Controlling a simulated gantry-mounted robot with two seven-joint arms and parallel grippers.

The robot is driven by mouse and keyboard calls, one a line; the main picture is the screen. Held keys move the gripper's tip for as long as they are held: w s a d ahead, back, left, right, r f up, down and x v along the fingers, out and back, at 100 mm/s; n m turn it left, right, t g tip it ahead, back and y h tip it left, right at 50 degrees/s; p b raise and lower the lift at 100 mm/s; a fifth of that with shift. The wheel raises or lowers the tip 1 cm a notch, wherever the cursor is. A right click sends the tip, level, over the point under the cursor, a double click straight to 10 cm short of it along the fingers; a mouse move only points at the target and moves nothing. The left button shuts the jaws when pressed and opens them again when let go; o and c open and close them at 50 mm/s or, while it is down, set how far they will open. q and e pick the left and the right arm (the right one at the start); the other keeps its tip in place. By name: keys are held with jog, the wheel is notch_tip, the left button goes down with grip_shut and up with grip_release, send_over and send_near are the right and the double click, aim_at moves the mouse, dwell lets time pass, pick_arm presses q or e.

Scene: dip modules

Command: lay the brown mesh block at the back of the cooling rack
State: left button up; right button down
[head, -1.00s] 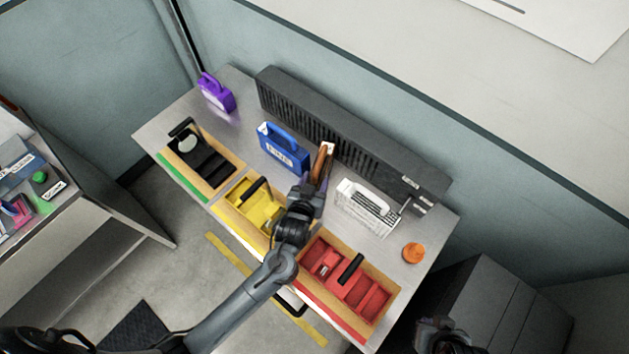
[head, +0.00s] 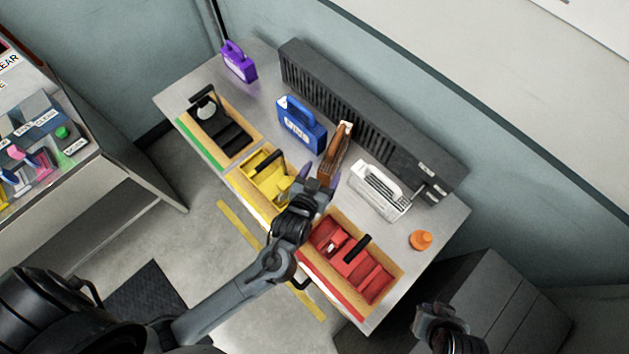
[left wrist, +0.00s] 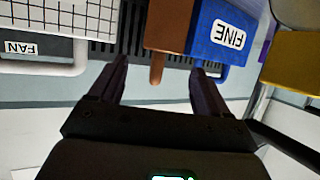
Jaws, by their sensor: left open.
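The brown mesh block (head: 334,160) stands on the grey bench between a blue block and a white one, its narrow side toward the head camera. In the left wrist view the brown block (left wrist: 170,25) has a brown handle pointing down between my fingertips. My left gripper (head: 322,186) is open at the block's near side; its fingers also show in the left wrist view (left wrist: 160,68), with a gap on both sides of the handle. My right gripper (head: 442,328) is at the bottom right, too dark to read.
A long dark slotted unit (head: 360,115) runs along the bench's back. Yellow (head: 258,180), red (head: 350,262) and black (head: 222,130) trays line the front. An orange item (head: 421,240) sits right.

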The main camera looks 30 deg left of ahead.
pick_arm(q)
jog(key=s+a+m+g, duration=0.1)
jog(key=s+a+g, duration=0.1)
jog(key=s, duration=0.4)
jog(key=s+a+r+m+g+h, duration=0.1)
jog(key=s+a+g, duration=0.1)
jog(key=s+g, duration=0.2)
jog(key=s+a+m+g, duration=0.1)
jog(key=s+a+g, duration=0.2)
jog(key=s, duration=0.6)
jog(key=shift+r+g, duration=0.3)
jog(key=shift+g, duration=0.1)
jog(key=shift+a, duration=0.1)
